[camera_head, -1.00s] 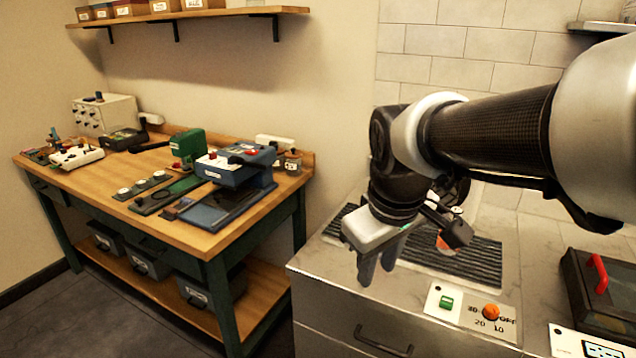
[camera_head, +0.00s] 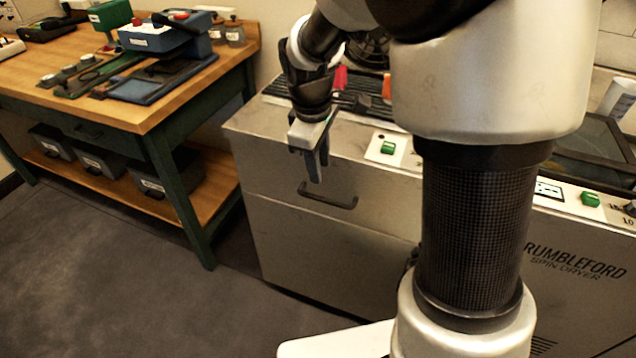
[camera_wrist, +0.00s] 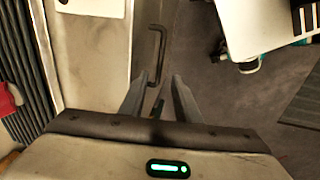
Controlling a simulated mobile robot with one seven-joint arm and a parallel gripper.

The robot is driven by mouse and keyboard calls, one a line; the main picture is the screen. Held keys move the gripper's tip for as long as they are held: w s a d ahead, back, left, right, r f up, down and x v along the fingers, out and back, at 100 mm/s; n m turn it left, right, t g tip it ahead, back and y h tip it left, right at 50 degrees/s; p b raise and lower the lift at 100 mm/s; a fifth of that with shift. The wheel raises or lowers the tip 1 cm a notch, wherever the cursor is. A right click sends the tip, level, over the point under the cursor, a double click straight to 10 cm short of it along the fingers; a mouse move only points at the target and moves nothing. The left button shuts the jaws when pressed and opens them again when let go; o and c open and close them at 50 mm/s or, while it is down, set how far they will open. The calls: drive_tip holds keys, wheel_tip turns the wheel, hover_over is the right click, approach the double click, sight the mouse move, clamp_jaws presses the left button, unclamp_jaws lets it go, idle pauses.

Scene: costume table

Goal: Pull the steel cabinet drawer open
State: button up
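The steel cabinet (camera_head: 250,124) stands in the middle of the head view. Its drawer front (camera_head: 272,208) looks flush with the cabinet face. The dark bar handle (camera_head: 335,203) is on this front; it also shows in the wrist view (camera_wrist: 160,42). My gripper (camera_head: 316,172) points down just above the handle, in front of the cabinet face. In the wrist view my gripper (camera_wrist: 160,80) has its two fingers apart, with the near end of the handle showing between the tips. I cannot tell whether a finger touches it.
A wooden workbench (camera_head: 150,118) with tools stands at the left, with grey bins (camera_head: 105,160) below. A green-switch panel (camera_head: 386,148) sits on the cabinet top above the drawer. A spin dryer (camera_head: 575,290) stands at the right. The floor (camera_head: 130,275) before the cabinet is clear.

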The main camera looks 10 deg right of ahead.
sight(323, 198)
drive_tip(key=f+b, duration=0.1)
drive_tip(key=f, duration=0.2)
drive_tip(key=w+f, duration=0.1)
drive_tip(key=f, duration=0.3)
drive_tip(key=d+f+b, duration=0.1)
drive_tip(key=f, duration=0.2)
drive_tip(key=shift+w+d+f+b, duration=0.1)
drive_tip(key=shift+w+f+b, duration=0.2)
drive_tip(key=shift+w+f, duration=0.1)
clamp_jaws()
